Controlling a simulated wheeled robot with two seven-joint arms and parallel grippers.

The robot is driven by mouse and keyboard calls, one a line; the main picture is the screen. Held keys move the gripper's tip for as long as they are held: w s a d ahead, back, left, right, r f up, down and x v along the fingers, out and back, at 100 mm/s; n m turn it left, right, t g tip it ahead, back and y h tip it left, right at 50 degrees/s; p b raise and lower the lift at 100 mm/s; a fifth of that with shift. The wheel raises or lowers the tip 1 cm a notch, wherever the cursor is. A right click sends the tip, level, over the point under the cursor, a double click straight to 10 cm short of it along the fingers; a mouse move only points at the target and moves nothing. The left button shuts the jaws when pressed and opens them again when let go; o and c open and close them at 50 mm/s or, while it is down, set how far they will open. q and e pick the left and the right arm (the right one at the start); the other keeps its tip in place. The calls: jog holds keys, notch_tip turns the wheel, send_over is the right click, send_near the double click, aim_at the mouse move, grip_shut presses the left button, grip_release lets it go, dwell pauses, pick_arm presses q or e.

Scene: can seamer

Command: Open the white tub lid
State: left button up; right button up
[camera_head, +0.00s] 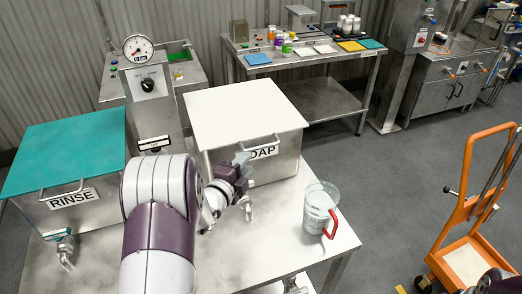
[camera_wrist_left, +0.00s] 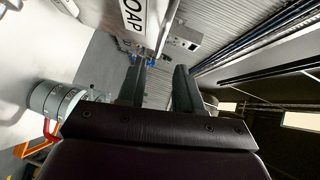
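The white lid (camera_head: 245,108) lies flat and shut on the metal tub marked SOAP (camera_head: 283,155) in the head view. A thin metal handle (camera_head: 262,141) runs along the lid's front edge. My left gripper (camera_head: 241,160) is in front of the tub, just below the handle, and partly covers the SOAP label. In the left wrist view the two fingers (camera_wrist_left: 160,80) are apart with nothing between them, and the SOAP label (camera_wrist_left: 134,14) shows above. I cannot tell whether a finger touches the tub or handle. My right gripper is not in view.
A clear jug (camera_head: 318,200) with a red handle stands to the right on the steel table (camera_head: 265,238); it also shows in the left wrist view (camera_wrist_left: 55,100). The RINSE tub with a teal lid (camera_head: 65,150) is at the left. A gauge machine (camera_head: 150,95) stands behind.

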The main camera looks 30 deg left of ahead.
aim_at(260, 148)
pick_arm(q)
jog(key=w, duration=0.3)
jog(key=w+f, duration=0.1)
jog(key=w, duration=0.6)
jog(key=shift+w+a+f+p, duration=0.15)
jog(key=shift+a+f+p, duration=0.15)
jog(key=shift+p, duration=0.1)
grip_shut()
